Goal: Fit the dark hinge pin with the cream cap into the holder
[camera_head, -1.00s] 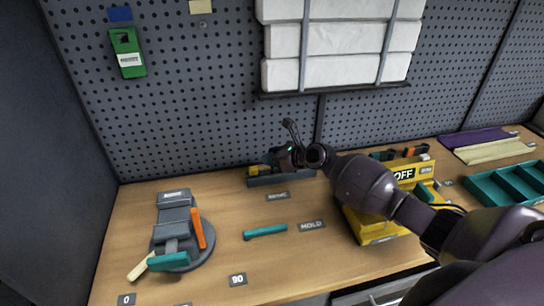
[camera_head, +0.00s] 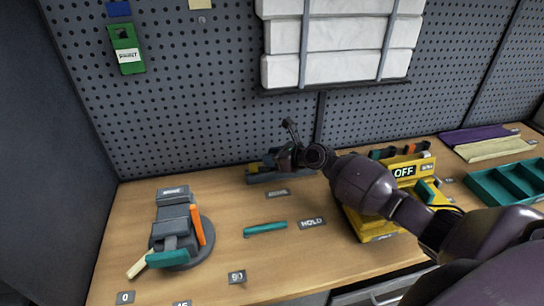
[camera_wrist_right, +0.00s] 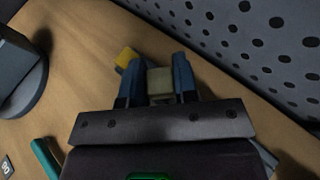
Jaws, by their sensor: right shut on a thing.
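My right gripper (camera_head: 282,160) is at the back of the bench, over a low dark rack (camera_head: 262,180) by the pegboard. In the right wrist view its two blue-dark fingers (camera_wrist_right: 158,84) are shut on a cream-capped piece (camera_wrist_right: 160,82), which appears to be the hinge pin. Its dark shaft is hidden, and I cannot tell whether its lower end is in the rack or above it. A yellow piece shows beside the left finger in the wrist view (camera_wrist_right: 126,58). I cannot tell for sure which thing is the holder. My left gripper is not in view.
A grey fixture (camera_head: 174,218) with orange, teal and cream levers stands on a round base at left. A teal bar (camera_head: 265,228) lies mid-bench. A yellow box marked OFF (camera_head: 380,227) stands under my right forearm. A teal tray (camera_head: 500,188) is at right.

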